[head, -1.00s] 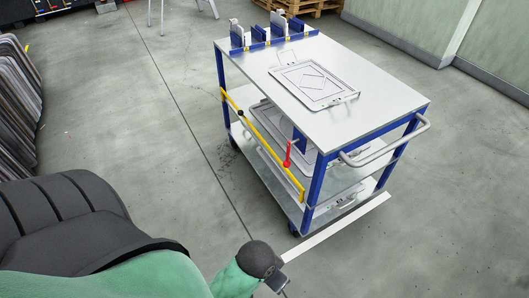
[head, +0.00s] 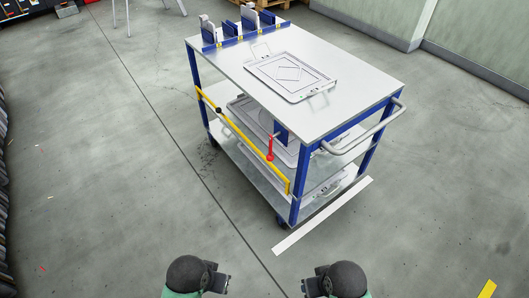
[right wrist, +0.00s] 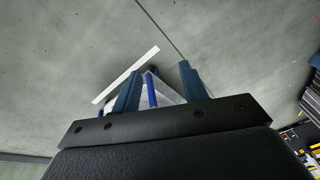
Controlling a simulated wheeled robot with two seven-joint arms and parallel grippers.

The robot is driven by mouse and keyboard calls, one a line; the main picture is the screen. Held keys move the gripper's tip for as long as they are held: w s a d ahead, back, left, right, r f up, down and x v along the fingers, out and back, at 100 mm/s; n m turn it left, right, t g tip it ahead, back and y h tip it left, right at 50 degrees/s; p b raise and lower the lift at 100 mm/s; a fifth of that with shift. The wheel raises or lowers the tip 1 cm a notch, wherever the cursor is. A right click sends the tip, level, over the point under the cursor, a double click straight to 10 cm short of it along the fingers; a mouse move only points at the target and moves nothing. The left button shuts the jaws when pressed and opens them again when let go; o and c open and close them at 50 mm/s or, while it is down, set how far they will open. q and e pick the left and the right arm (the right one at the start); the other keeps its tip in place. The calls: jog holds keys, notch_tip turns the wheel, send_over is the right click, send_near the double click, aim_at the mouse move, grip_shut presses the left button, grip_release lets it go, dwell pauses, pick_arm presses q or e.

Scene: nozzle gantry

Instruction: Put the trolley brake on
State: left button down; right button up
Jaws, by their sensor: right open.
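The trolley (head: 352,98) has a blue frame and grey shelves and stands ahead of me. A red-gripped lever (head: 270,150) hangs nearly straight down at its near end, beside a blue bracket (head: 281,133). A yellow bar (head: 240,138) slopes along the trolley's left side. My left gripper (head: 216,282) is low in the head view, apart from the trolley; its jaw gap is not clear. My right gripper (head: 310,286) is low, right of it, also apart from the trolley. In the right wrist view its blue fingers (right wrist: 160,72) are spread and empty, with the trolley beyond.
A tray (head: 290,76) lies on the trolley top, with a blue rack (head: 240,38) behind it. A grey handle (head: 365,132) juts from the near right end. A white floor strip (head: 322,216) lies in front. The floor between me and the trolley looks clear.

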jog(key=shift+w+d+r, duration=0.15)
jog(key=shift+w+d, duration=0.1)
jog(key=shift+w, duration=0.05)
jog(key=shift+c, duration=0.2)
